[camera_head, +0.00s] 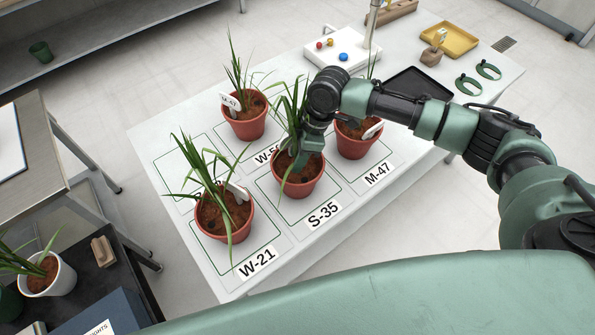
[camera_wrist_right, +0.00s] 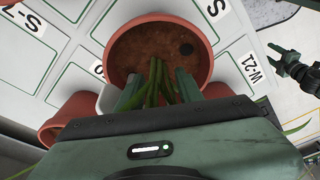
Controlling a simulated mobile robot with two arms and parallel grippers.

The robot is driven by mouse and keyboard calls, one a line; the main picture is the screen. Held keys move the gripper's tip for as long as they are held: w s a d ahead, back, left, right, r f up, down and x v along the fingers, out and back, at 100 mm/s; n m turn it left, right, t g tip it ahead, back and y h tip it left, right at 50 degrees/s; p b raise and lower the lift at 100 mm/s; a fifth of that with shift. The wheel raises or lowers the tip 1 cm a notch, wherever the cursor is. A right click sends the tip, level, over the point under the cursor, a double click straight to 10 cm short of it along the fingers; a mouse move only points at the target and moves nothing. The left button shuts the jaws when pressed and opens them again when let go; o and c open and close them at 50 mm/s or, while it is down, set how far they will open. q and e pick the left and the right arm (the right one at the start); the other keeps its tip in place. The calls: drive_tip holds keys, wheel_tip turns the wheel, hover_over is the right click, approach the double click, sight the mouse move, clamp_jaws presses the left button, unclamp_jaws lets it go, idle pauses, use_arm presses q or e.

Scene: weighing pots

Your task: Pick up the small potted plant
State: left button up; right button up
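The potted plant on the S-35 square (camera_head: 298,182) is a terracotta pot with brown soil and long green leaves, standing upright. My right gripper (camera_head: 306,160) reaches down over it from the back right. In the right wrist view the pot (camera_wrist_right: 158,42) shows from above, with my right gripper's fingers (camera_wrist_right: 158,88) apart on either side of the leaves. The fingertips are low over the soil; whether they touch it cannot be told. Part of my left arm's gripper (camera_wrist_right: 290,65) shows small at the right of the wrist view, its opening unclear.
Similar pots stand close by: at W-21 (camera_head: 226,218), behind it (camera_head: 245,122), and at M-47 (camera_head: 357,140). A black tray (camera_head: 419,84), a yellow tray (camera_head: 449,40) and green-handled tools (camera_head: 468,86) lie farther back. The table's front edge is clear.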

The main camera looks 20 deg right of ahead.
clamp_jaws()
idle(1.3)
drive_tip(key=shift+w+r, duration=0.1)
drive_tip(key=shift+r, duration=0.05)
